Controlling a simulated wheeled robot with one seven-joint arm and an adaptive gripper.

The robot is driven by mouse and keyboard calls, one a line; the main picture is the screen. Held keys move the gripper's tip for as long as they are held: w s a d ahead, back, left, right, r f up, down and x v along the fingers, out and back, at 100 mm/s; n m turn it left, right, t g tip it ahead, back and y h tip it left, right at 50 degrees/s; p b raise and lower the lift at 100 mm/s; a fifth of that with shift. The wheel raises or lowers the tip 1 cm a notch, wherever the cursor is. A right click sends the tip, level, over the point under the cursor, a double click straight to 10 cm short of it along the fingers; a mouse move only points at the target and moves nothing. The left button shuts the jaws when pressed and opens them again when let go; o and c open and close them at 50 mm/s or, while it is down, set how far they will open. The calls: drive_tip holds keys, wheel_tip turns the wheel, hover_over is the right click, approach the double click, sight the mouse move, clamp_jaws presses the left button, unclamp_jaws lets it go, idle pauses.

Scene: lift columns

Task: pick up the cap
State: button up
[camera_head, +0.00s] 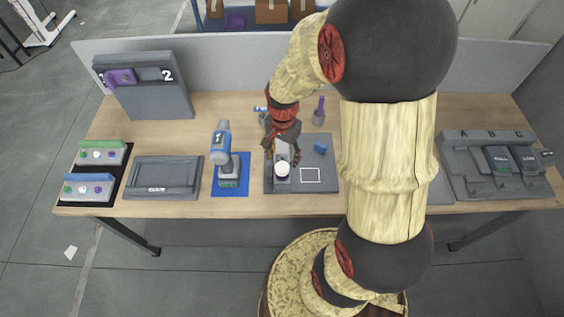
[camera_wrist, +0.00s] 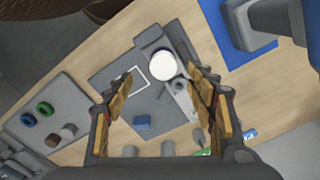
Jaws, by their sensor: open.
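The cap looks like a white round disc (camera_head: 282,169) on top of a grey holder near the left front of the grey board (camera_head: 325,184). In the wrist view the white cap (camera_wrist: 162,65) lies between and just beyond the fingertips. My gripper (camera_head: 284,155) is open and empty, above and slightly behind the cap. Its two wood-coloured fingers (camera_wrist: 160,74) show spread apart in the wrist view. I cannot tell the exact height gap between the fingertips and the cap. The cap's underside is hidden.
A small blue block (camera_head: 320,148) and a white square outline are on the board. A purple-handled tool (camera_head: 319,111) stands behind it. A blue and grey drill-like tool (camera_head: 222,150) stands on a blue mat (camera_head: 238,187) to the left. My arm covers the table right of the board.

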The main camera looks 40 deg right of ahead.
sight(282, 167)
drive_tip(key=f, duration=0.5)
drive_tip(key=f+b, duration=0.1)
drive_tip(key=f, duration=0.1)
drive_tip(key=shift+w+f, duration=0.3)
drive_tip(key=c, duration=0.4)
drive_tip(key=c, duration=0.7)
drive_tip(key=shift+c, duration=0.4)
drive_tip(key=shift+r, duration=0.1)
